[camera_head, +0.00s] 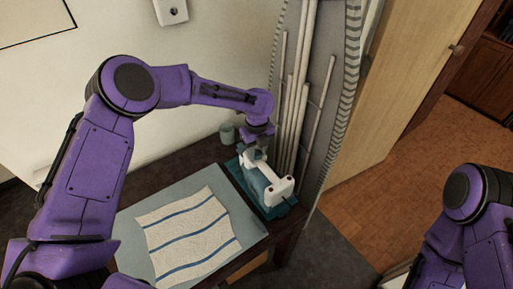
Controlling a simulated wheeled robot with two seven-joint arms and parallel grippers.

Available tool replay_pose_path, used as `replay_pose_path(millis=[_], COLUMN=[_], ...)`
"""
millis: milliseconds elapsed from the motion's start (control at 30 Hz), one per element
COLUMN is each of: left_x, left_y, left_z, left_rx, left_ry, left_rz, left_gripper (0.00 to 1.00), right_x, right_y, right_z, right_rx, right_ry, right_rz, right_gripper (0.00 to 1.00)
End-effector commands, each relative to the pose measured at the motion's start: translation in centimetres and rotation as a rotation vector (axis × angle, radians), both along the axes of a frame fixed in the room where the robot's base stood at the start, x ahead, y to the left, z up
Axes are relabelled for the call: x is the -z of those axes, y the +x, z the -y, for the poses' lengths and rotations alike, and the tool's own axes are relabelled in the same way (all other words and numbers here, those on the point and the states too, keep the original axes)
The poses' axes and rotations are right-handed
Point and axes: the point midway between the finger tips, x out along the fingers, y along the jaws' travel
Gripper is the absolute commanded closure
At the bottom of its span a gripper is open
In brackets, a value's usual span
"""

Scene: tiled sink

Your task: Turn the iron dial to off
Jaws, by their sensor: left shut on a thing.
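The iron (283,190) is white and teal and stands on a teal tray (276,211) at the right end of the table. My left gripper (252,154) reaches down from above to the iron's far end and is shut on a part of it. The dial cannot be made out; it is small or hidden under the gripper. My right arm shows at the lower right, but its gripper is out of the picture.
A striped white and blue cloth (187,237) lies on a grey-blue mat (133,243) on the dark table. A small green cup (227,134) stands behind. An open wooden door (400,85) is at right.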

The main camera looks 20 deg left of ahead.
Motion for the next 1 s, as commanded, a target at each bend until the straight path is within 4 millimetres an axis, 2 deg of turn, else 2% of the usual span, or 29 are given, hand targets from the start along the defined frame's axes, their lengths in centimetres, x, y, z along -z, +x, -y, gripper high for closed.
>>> replay_pose_path(millis=[100, 400, 700, 1000], left_x=[-0.4, -0.3, -0.2, -0.1], left_y=[0.0, 0.0, 0.2, 0.2], left_z=[0.1, 0.1, 0.1, 0.2], left_rx=[-0.095, -0.379, -0.648, -0.837], left_ry=[0.001, 0.001, -0.001, -0.002], left_rz=[0.000, 0.000, 0.001, 0.001], left_gripper=[0.94, 0.94, 0.94, 0.94], right_x=[-1.1, -2.6, -3.7, -4.2], right_y=[0.0, 0.0, 0.0, 0.0], right_z=[0.0, 0.0, 0.0, 0.0], right_rx=[0.000, 0.000, 0.000, 0.000], right_ry=[0.000, 0.000, 0.000, 0.000], right_rz=[0.000, 0.000, 0.000, 0.000], right_gripper=[0.35, 0.35, 0.35, 0.35])
